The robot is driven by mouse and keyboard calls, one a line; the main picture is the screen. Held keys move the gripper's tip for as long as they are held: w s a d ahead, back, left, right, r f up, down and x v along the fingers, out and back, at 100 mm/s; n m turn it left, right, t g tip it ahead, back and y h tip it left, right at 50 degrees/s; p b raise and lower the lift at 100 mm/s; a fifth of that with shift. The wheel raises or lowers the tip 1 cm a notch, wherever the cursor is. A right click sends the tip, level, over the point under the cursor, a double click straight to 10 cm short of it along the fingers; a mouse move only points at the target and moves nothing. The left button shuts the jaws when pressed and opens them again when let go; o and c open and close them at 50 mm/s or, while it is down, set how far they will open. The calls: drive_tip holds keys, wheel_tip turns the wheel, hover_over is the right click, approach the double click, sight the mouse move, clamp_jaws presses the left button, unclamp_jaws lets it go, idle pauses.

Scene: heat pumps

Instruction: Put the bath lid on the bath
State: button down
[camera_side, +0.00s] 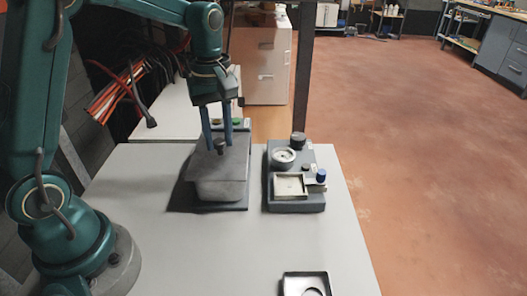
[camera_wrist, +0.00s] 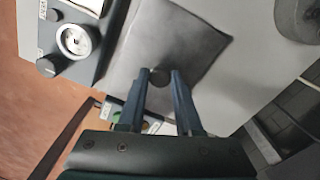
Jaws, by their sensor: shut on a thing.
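The bath lid (camera_side: 224,165) is a flat grey plate with a dark round knob on top. It also fills the middle of the wrist view (camera_wrist: 185,40). My gripper (camera_side: 218,144) points down with its two blue fingers on either side of the knob, shut on it; the fingertips also show in the wrist view (camera_wrist: 159,78). The bath (camera_side: 220,190) is a grey box on a dark base, directly below the lid. The lid covers the bath's opening from view. I cannot tell whether lid and bath touch or a small gap remains.
Right of the bath stands a dark grey unit (camera_side: 297,207) with a round dial, a square pale tray, and a blue-topped knob. A black-rimmed tray (camera_side: 305,275) lies near the table's front. Green and other buttons (camera_side: 238,122) sit behind the bath. The table's front left is clear.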

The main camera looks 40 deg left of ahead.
sight(219, 141)
drive_tip(key=shift+f, duration=0.1)
drive_tip(key=c, duration=0.5)
unclamp_jaws()
drive_tip(key=shift+r, duration=2.55)
